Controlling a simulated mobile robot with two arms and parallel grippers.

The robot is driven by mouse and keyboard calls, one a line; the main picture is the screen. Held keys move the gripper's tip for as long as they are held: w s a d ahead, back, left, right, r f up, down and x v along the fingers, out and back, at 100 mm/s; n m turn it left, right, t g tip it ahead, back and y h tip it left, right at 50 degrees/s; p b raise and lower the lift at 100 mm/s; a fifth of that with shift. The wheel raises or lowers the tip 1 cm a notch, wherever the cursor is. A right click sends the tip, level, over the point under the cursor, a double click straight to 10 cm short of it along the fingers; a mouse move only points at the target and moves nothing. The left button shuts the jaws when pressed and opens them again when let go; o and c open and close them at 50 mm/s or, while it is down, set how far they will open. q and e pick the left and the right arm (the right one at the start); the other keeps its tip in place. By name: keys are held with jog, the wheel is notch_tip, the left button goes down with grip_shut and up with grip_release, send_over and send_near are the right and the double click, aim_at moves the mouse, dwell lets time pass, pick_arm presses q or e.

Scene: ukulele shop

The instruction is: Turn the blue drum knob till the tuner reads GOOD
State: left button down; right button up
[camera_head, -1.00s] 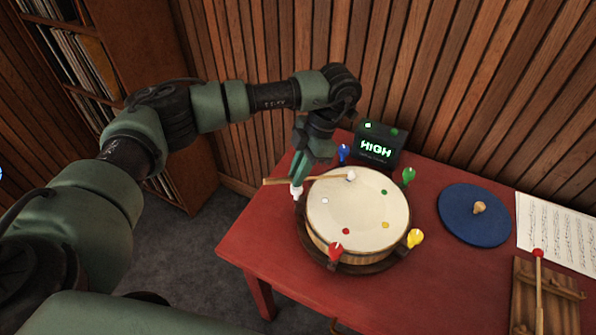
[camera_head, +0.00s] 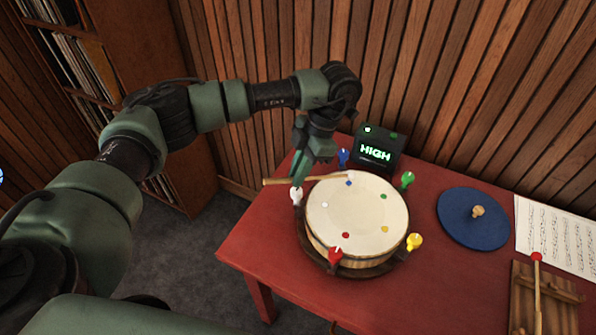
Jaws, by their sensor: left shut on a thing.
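My left gripper (camera_head: 300,178) is shut on a wooden drumstick (camera_head: 322,180) at the drum's left side. The stick lies nearly level, with its right end over the far edge of the drum (camera_head: 345,215); its tip is hard to make out against the pale skin. The blue knob (camera_head: 343,156) stands at the drum's far rim, just right of the gripper and apart from it. The tuner (camera_head: 377,150) behind the drum shows HIGH in green. A blue dot (camera_head: 349,183) shows on the skin near the stick's end. My right gripper is not in view.
White (camera_head: 296,194), red (camera_head: 335,255), yellow (camera_head: 414,242) and green (camera_head: 407,179) knobs ring the drum. A blue round pad (camera_head: 460,232), sheet music (camera_head: 560,225) and a wooden rack with a red-tipped stick (camera_head: 537,285) lie to the right. The red table (camera_head: 290,240) is clear at front left.

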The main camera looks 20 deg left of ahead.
pick_arm(q)
notch_tip(320, 180, down, 3)
jog(key=shift+r+b, duration=0.1)
jog(key=shift+b, duration=0.8)
jog(key=shift+r+p, duration=0.55)
jog(key=shift+r, duration=0.15)
notch_tip(320, 180, up, 5)
jog(key=p, duration=0.2)
jog(key=shift+r+p, duration=0.1)
jog(key=shift+p, duration=0.3)
jog(key=m, duration=0.1)
jog(key=m+t, duration=0.1)
jog(key=m, duration=0.1)
jog(key=m+y, duration=0.1)
jog(key=m, duration=0.1)
jog(key=shift+s+r+t, duration=0.1)
jog(key=shift+r+t, duration=0.15)
jog(key=shift+t, duration=0.05)
jog(key=s+d+r+m+t+h, duration=0.1)
jog(key=s+r+m+t+h, duration=0.1)
jog(key=m, duration=0.9)
jog(key=s+d+r+m+t+h, duration=0.1)
jog(key=s+r+m+t, duration=0.2)
jog(key=m, duration=0.8)
jog(key=shift+s+d+m+t+h+b, duration=0.2)
jog(key=shift+d+m+t+h+b, duration=0.1)
jog(key=shift+d+t+h+b, duration=0.1)
